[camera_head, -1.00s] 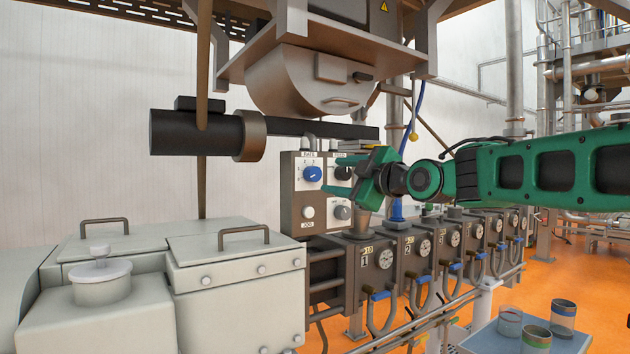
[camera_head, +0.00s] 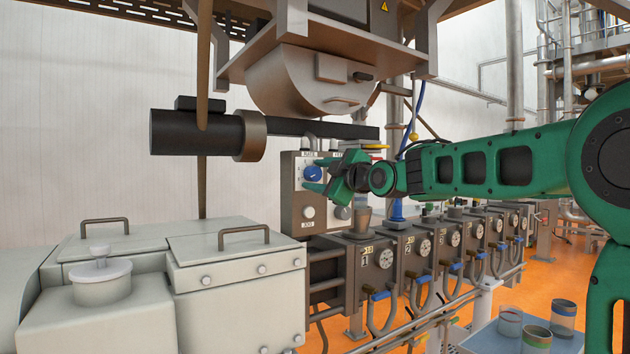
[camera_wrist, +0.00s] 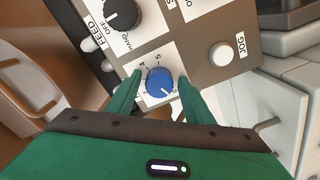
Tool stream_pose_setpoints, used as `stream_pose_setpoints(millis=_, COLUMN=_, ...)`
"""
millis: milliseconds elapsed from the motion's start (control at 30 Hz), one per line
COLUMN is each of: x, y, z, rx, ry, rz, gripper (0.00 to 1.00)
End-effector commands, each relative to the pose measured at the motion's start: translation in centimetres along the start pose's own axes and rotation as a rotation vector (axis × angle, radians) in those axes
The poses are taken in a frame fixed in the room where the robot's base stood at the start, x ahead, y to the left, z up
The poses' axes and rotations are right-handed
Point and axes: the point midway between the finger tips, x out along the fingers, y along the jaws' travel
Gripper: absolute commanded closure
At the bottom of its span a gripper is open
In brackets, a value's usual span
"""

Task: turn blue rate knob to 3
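The blue rate knob (camera_head: 313,173) is on the upper left of a grey control panel (camera_head: 291,213). In the wrist view the blue knob (camera_wrist: 159,83) sits on a white dial plate, with a white mark near its lower right edge. Digits 4 and 5 are readable on the plate; others are partly hidden. My green gripper (camera_head: 314,174) reaches the panel from the right. In the wrist view my gripper (camera_wrist: 159,77) is open, with one finger on each side of the knob. A small gap seems to show beside the knob, but contact is hard to judge.
A black feed knob (camera_wrist: 122,14) and a white jog button (camera_wrist: 221,54) are close to the blue knob. A hopper (camera_head: 310,80) hangs above the panel. Grey covers with handles (camera_head: 235,250) stand at the lower left. Cups stand on a tray (camera_head: 480,340) at lower right.

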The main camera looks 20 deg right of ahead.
Motion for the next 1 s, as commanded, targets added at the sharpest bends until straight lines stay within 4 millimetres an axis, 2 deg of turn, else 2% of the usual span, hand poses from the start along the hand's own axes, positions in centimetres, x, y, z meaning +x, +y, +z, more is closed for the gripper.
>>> stream_pose_setpoints(millis=33, x=-0.01, y=0.0, z=0.01, rx=0.0, ry=0.0, rz=0.0, gripper=0.66)
stream_pose_setpoints(millis=133, x=-0.02, y=-0.01, z=0.02, rx=0.0, ry=0.0, rz=0.0, gripper=0.9)
stream_pose_setpoints(millis=567, x=-0.04, y=-0.1, z=0.07, rx=0.063, ry=-0.001, rz=-0.002, gripper=0.9)
stream_pose_setpoints(millis=1000, x=-0.03, y=-0.23, z=0.09, rx=0.412, ry=-0.003, rz=-0.004, gripper=0.9)
